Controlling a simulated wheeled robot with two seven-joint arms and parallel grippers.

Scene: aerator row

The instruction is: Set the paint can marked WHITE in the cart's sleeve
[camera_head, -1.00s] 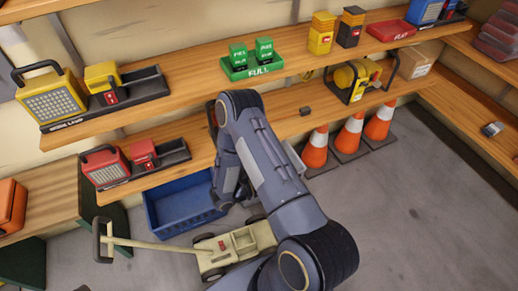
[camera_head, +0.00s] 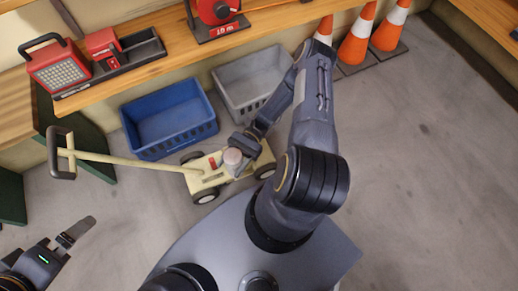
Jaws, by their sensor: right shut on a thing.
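My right gripper (camera_head: 238,152) is shut on a small can (camera_head: 233,158) with a pale round top, over the middle of the cart. No marking on the can can be read. The cream cart (camera_head: 205,183) stands on the floor, its long handle reaching left. The can and gripper cover part of the cart's deck, so the sleeve is not clearly seen. I cannot tell whether the can's bottom is in the sleeve or above it. My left gripper (camera_head: 76,232) is at the lower left, away from the cart, and its finger gap does not show clearly.
A blue crate (camera_head: 170,118) and a grey crate (camera_head: 252,82) stand on the floor behind the cart, under the shelf. Orange cones (camera_head: 358,42) stand at the back right. A red lamp (camera_head: 58,70) sits on the shelf. The floor at right is clear.

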